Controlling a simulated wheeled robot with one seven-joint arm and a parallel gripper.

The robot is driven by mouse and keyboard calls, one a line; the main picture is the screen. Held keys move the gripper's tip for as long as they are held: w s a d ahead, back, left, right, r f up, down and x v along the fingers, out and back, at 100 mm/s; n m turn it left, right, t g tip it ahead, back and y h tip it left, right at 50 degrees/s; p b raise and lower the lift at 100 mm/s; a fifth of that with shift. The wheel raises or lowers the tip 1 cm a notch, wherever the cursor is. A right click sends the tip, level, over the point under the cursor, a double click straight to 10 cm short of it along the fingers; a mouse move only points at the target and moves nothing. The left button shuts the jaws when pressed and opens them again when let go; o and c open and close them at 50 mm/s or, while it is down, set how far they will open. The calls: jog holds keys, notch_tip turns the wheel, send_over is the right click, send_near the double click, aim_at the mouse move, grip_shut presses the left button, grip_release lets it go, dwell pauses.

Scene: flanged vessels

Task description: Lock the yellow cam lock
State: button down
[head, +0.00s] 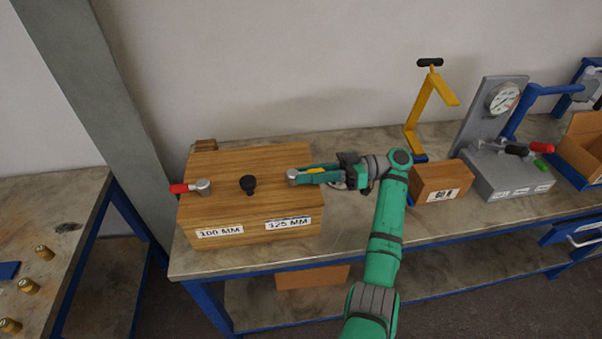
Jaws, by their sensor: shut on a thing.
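The yellow cam lock (294,176) sits at the right end of the wooden box's top (270,157). Its silver hub shows, and a bit of its yellow handle (318,169) shows between the fingers of my gripper (318,176). My gripper reaches in from the right and is shut on the yellow handle, which points right. Most of the handle is hidden by the fingers. A red cam lock (187,188) is at the box's left end, its handle pointing left. A black knob (248,184) stands between the two locks.
The box front has labels "100 MM" (220,231) and "125 MM" (288,223). Right of my gripper are a small wooden block (442,182), a yellow bent clamp stand (418,110) and a grey gauge fixture (505,165). Bare bench lies in front of the block.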

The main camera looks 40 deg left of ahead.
dwell(0.4)
jog(key=c, duration=1.6)
grip_release()
jog(key=shift+w, duration=0.1)
